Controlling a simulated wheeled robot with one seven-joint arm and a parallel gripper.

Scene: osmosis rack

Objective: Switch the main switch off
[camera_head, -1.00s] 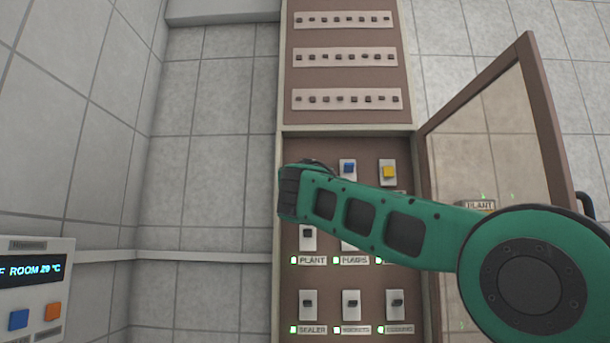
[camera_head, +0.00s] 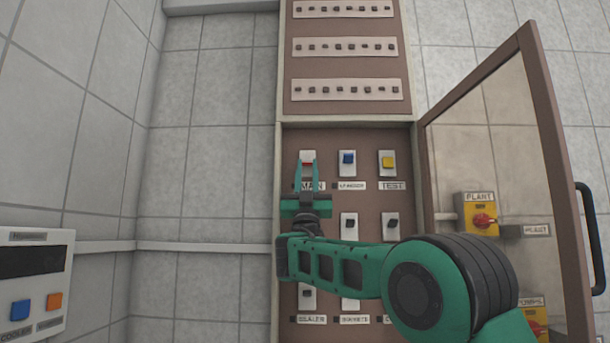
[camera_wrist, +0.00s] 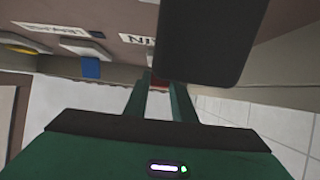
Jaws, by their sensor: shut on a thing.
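The main switch (camera_head: 308,155) is a pale plate with a red part at the top left of the open cabinet's lower panel, above the MAIN label (camera_head: 312,186). My gripper (camera_head: 307,164) reaches up to it from below, and its two green fingers stand on either side of the red part. In the wrist view, a bit of red (camera_wrist: 158,83) shows between the fingertips of my gripper (camera_wrist: 160,88), which are shut on it. A dark block covers part of the wrist view, and the fingers hide much of the switch.
A blue switch (camera_head: 348,158) and a yellow switch (camera_head: 387,161) sit to the right in the same row. More black switches are below, partly behind my arm. The glazed door (camera_head: 550,120) stands open at right. A wall box (camera_head: 35,285) at left has a dark display.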

